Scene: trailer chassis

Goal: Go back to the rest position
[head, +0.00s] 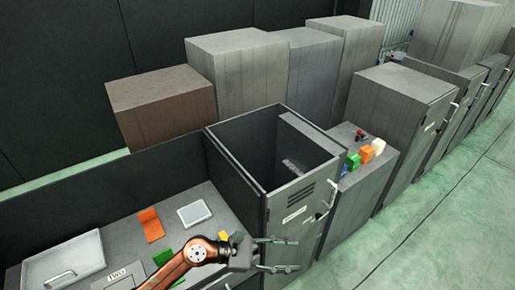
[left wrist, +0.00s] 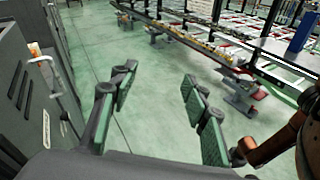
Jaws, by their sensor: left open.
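My left gripper (head: 285,254) is open and empty in the head view. It hangs in front of the grey cabinet with the open top, at the right end of the bench. Its fingers point right, with a gap between them. In the left wrist view the two green-padded fingers of my left gripper (left wrist: 155,110) stand apart over the green floor, with nothing between them. My copper-coloured arm reaches in from the bottom of the head view. My right gripper does not show in the head view.
A grey bench (head: 120,225) holds a white tray (head: 195,213), an orange piece (head: 151,224) and a lidded box (head: 62,262). The open-topped cabinet (head: 296,200) has a door handle near my gripper. Green floor (head: 440,225) is clear at right. Chassis rails (left wrist: 190,42) stand farther off.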

